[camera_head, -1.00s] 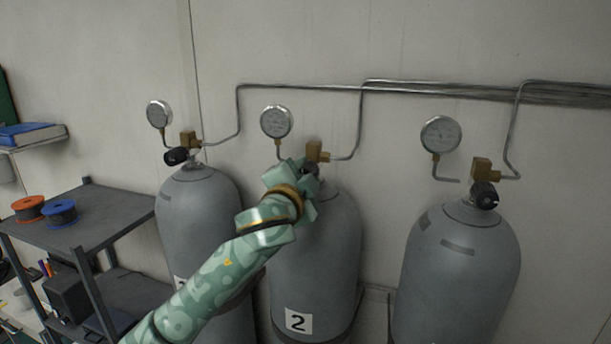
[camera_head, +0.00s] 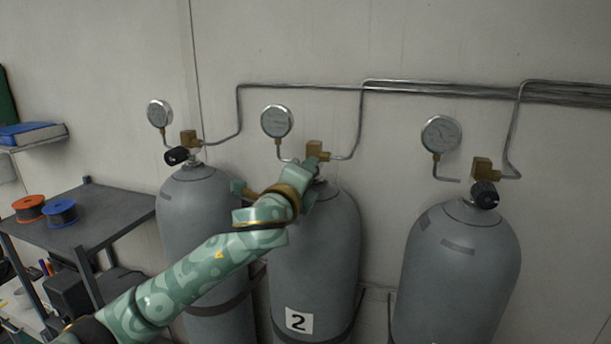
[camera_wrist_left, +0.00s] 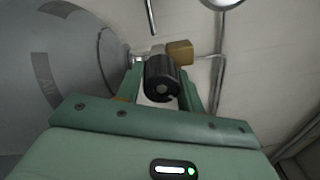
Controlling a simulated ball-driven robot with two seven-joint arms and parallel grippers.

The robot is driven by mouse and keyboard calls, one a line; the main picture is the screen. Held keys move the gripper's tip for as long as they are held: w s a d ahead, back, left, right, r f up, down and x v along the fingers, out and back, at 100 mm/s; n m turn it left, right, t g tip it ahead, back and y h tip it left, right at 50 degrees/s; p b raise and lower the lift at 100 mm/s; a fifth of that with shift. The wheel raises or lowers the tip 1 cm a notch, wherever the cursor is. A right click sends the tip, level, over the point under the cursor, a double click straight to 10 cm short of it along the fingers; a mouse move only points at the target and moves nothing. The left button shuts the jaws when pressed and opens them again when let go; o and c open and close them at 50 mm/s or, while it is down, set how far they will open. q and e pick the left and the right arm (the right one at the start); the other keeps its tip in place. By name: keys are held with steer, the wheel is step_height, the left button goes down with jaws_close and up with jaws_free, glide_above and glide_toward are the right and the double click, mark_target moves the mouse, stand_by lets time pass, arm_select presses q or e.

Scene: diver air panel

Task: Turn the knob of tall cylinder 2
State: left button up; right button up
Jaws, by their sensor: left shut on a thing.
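Tall cylinder 2 (camera_head: 316,265) is the grey middle cylinder with a white "2" label, behind my left arm in the head view. Its brass valve (camera_head: 317,151) shows above my gripper. Its black knob (camera_wrist_left: 162,79) sits between the two green fingers in the left wrist view, and my gripper hides it in the head view. My left gripper (camera_head: 310,174) is shut on this knob; it also shows in the left wrist view (camera_wrist_left: 162,88). The right gripper is in neither view.
Cylinders with black knobs stand at left (camera_head: 199,225) and right (camera_head: 457,280). Round gauges (camera_head: 276,121) and metal pipes (camera_head: 300,86) run along the wall close above. A dark shelf (camera_head: 85,220) with orange and blue spools stands at the left.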

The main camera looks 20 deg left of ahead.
arm_select(q)
steer(key=m, duration=0.4)
steer(key=shift+m, duration=0.3)
steer(key=shift+f+m, duration=0.1)
steer(key=shift+m, duration=1.5)
steer(key=o, duration=1)
